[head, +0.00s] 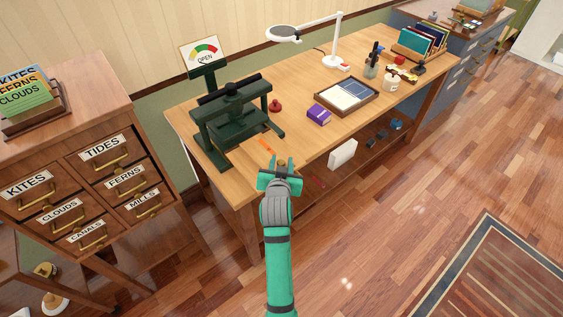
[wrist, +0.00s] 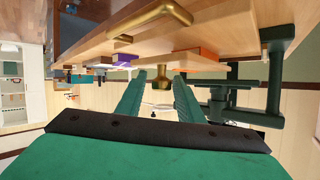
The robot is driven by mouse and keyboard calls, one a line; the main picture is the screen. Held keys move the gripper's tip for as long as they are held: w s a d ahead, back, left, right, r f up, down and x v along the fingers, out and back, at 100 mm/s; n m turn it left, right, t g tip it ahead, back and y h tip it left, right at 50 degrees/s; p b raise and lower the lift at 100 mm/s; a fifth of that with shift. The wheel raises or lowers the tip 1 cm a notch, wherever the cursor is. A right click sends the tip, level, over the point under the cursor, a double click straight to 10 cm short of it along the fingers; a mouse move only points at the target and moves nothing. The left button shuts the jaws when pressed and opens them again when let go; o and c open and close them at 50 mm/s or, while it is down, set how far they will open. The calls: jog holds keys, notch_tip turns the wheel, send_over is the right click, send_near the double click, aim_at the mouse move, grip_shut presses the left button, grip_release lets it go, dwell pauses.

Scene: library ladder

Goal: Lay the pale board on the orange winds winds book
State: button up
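My gripper (head: 280,168) is at the front edge of the desk, left of its middle. In the wrist view, which is upside down, its two fingers (wrist: 158,82) are spread. A brass knob (wrist: 162,76) shows between the fingertips, with gaps at both sides. A thin pale board (wrist: 205,68) is seen edge-on by the knob. The orange book (wrist: 196,54) is beside or behind it; I cannot tell whether they touch. In the head view the orange book (head: 266,144) shows as a small strip just beyond my gripper, and the board is mostly hidden.
A dark green press (head: 232,112) with an OPEN gauge stands close left of my gripper. A purple book (head: 319,114) and a tray (head: 373,104) lie to the right. A white lamp (head: 334,60) stands behind. A brass drawer handle (wrist: 150,18) is near in the wrist view.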

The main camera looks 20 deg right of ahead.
jog(key=shift+w+r, duration=0.1)
jog(key=shift+s+a+r, duration=0.1)
jog(key=shift+s, duration=0.1)
jog(key=v, duration=1.2)
jog(key=s+a+f+n+t+y, duration=0.1)
jog(key=s+a+f+n, duration=0.1)
jog(key=s+a+f, duration=0.4)
jog(key=s+a+f+n+y, duration=0.2)
jog(key=s+a+f, duration=0.2)
jog(key=s, duration=0.4)
jog(key=s+a+r+n+t+y, duration=0.1)
jog(key=s+a, duration=0.1)
jog(key=s, duration=0.8)
jog(key=s+a+r+n+y, duration=0.1)
jog(key=s+a+r, duration=0.1)
jog(key=s, duration=0.8)
jog(key=shift+s+a+t, duration=0.3)
jog(key=shift+a+t, duration=0.1)
jog(key=shift+a, duration=0.3)
